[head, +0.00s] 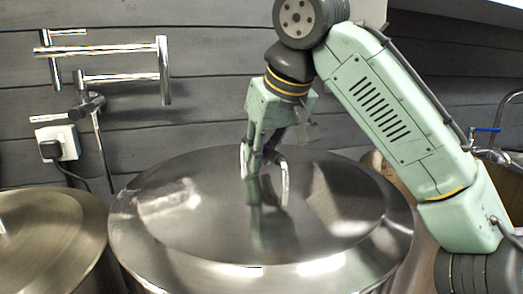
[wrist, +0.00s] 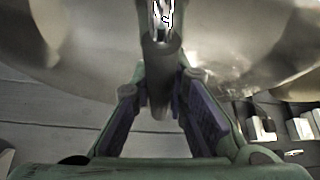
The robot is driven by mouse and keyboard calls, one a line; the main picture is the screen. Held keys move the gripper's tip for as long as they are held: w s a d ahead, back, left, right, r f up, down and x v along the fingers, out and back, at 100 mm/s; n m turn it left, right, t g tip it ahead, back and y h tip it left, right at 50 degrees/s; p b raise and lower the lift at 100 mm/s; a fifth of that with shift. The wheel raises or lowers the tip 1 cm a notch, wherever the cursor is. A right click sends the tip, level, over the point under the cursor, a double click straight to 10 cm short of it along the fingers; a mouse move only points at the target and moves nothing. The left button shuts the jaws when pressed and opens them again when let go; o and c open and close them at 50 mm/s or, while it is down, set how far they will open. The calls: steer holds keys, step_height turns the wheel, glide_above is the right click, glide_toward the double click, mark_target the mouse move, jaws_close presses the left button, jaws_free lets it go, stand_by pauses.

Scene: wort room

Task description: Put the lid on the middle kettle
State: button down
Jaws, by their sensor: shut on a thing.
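The lid (head: 330,225) is a wide, shiny steel disc with an arched metal handle (head: 285,185) at its middle. It lies level over the middle kettle (head: 265,284), whose rim it hides. I cannot tell whether the lid touches the rim or hovers just above it. My gripper (head: 252,170) points down and is shut on the handle. In the wrist view, the handle (wrist: 162,65) runs between the two purple-padded fingers, with the shiny lid (wrist: 235,35) behind it.
Another steel kettle with a lid (head: 45,240) stands close at the left. A brownish vessel (head: 402,182) is partly hidden behind my arm at the right. A folding chrome tap (head: 110,78) and a socket with a black plug (head: 58,145) are on the grey plank wall behind.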

stand_by(0.3)
steer(key=c, duration=1.8)
jaws_free()
steer(key=o, duration=0.3)
steer(key=shift+f, duration=0.15)
steer(key=v, duration=1.2)
